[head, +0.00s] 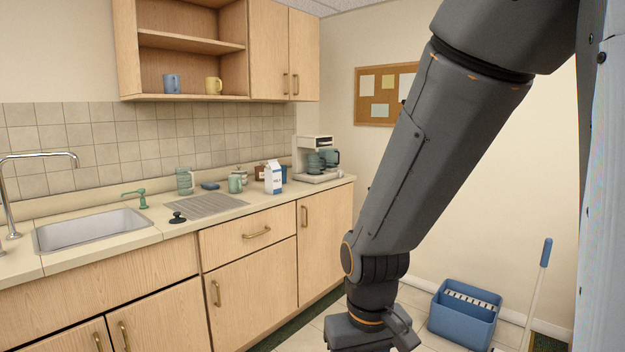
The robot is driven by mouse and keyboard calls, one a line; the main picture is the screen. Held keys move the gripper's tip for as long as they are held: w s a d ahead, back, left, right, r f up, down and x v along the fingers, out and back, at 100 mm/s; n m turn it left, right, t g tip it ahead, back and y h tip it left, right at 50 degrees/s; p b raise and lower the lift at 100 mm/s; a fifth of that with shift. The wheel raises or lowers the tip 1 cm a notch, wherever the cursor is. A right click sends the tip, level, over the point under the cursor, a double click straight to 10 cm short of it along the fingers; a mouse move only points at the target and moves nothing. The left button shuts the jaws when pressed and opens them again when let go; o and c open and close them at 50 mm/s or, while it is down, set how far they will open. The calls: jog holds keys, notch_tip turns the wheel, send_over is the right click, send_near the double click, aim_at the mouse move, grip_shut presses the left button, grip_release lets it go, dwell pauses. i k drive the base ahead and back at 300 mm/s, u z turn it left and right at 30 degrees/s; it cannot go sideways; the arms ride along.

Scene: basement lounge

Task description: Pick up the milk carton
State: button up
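The milk carton (273,178) is white and blue with a gabled top. It stands upright on the beige counter (125,238), towards its right end, left of the coffee maker. My arm hangs down in front on the right side of the view. The visible end of my arm is low, right of the cabinets and well away from the carton. The fingers of my gripper are below the picture's bottom edge, so they do not show.
A coffee maker (317,160) stands right of the carton. A blue mop bucket (463,314) stands on the floor.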

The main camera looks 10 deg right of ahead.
aim_at(272, 171)
jog(key=z, duration=0.65)
jog(key=i, duration=0.85)
jog(key=z, duration=0.8)
jog(key=i, duration=1.25)
jog(key=u, duration=0.5)
jog(key=i, duration=0.85)
jog(key=u, duration=0.8)
